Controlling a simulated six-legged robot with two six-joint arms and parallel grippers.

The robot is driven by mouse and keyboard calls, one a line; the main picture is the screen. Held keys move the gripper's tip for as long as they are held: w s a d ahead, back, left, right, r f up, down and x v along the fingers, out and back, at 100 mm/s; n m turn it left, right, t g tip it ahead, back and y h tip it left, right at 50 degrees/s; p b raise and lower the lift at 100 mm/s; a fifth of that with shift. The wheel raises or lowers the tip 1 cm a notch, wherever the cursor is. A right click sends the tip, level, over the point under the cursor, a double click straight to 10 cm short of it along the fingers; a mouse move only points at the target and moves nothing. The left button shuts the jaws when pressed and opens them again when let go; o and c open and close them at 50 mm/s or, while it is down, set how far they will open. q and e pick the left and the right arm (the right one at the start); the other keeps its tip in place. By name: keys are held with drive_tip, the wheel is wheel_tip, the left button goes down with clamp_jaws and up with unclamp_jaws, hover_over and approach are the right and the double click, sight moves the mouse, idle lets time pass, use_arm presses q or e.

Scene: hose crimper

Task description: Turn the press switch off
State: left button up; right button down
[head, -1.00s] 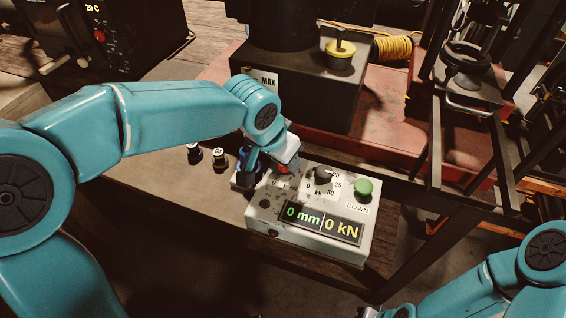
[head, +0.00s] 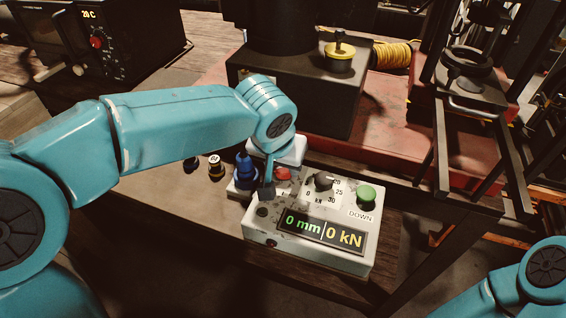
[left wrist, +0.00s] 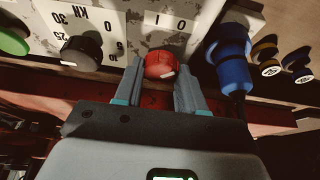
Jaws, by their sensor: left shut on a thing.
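The press switch is a red knob (head: 283,173) at the back left of the grey control box (head: 300,250). In the left wrist view the red knob (left wrist: 160,65) sits between the fingertips, beside a white label with I and O marks (left wrist: 168,22). A small pale mark shows on the knob's near side. My left gripper (head: 270,182) is at the knob, shut on it; its fingers (left wrist: 160,78) flank it on both sides. The box display reads 0 mm and 0 kN. My right gripper is out of view; only its arm shows at lower right.
A black dial (head: 324,181) and a green DOWN button (head: 367,197) stand on the box, right of the switch. A blue fitting (head: 245,170) is close on the left, with a small brass-and-black fitting (head: 216,167) beyond. The black press base (head: 300,95) rises behind.

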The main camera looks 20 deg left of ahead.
use_arm(q)
drive_tip(key=o, duration=1)
drive_tip(key=shift+o, duration=0.2)
drive_tip(key=p+v, duration=0.1)
drive_tip(key=v, duration=1.5)
drive_tip(key=shift+s+r+p, duration=0.15)
drive_tip(key=shift+r+p, duration=0.05)
drive_tip(key=shift+p, duration=0.2)
